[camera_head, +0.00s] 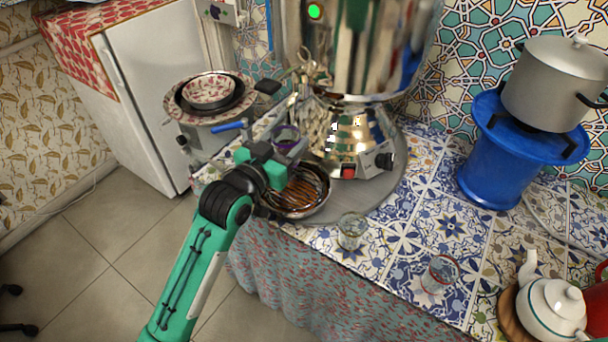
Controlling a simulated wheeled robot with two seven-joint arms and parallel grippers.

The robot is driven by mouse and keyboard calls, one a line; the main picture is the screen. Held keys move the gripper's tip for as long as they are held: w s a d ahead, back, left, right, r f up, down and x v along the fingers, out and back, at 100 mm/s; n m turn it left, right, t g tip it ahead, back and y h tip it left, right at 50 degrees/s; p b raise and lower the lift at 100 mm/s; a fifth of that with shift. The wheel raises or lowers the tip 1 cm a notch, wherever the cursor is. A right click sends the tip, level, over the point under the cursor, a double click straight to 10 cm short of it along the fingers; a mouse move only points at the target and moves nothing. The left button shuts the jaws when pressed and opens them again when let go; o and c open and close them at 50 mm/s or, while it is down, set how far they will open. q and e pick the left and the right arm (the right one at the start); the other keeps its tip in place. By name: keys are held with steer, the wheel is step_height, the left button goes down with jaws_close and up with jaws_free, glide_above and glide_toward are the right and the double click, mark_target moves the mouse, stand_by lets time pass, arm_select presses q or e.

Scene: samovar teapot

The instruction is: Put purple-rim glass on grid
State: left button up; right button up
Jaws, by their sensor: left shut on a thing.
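The purple-rim glass (287,133) is just below the samovar's tap, partly hidden by my left gripper (274,152). My left gripper is shut on the glass, reaching in from the left and pointing away from me. The grid (302,190) is a round brown slatted piece in a metal dish at the front edge of the samovar's base. The glass appears above and behind the grid in the picture, and I cannot see its bottom. My right gripper is out of view.
The shiny samovar (350,140) stands close right of the gripper. A yellowish-rim glass (351,231), a red-rim glass (440,273) and a white teapot (550,306) stand on the tiled table (405,245). A pot (560,82) sits on a blue stove (508,160). Stacked plates (210,95) are left.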

arm_select(q)
steer(key=shift+w+d+f+h, duration=0.15)
steer(key=shift+d, duration=0.25)
steer(key=shift+w+d+f+h, duration=0.1)
steer(key=shift+w+d+h, duration=0.05)
steer(key=shift+d, duration=0.25)
glide_above(295, 189)
step_height(295, 189, down, 6)
steer(key=shift+w+r, duration=0.1)
steer(key=shift+r, duration=0.15)
step_height(295, 189, down, 3)
steer(key=shift+f+b, duration=0.1)
steer(key=shift+b, duration=0.25)
steer(key=shift+f, duration=0.35)
steer(key=o, duration=1.1)
steer(key=shift+c, duration=0.2)
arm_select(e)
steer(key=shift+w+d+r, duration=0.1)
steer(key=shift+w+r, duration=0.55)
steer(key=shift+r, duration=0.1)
arm_select(q)
steer(key=shift+r, duration=0.1)
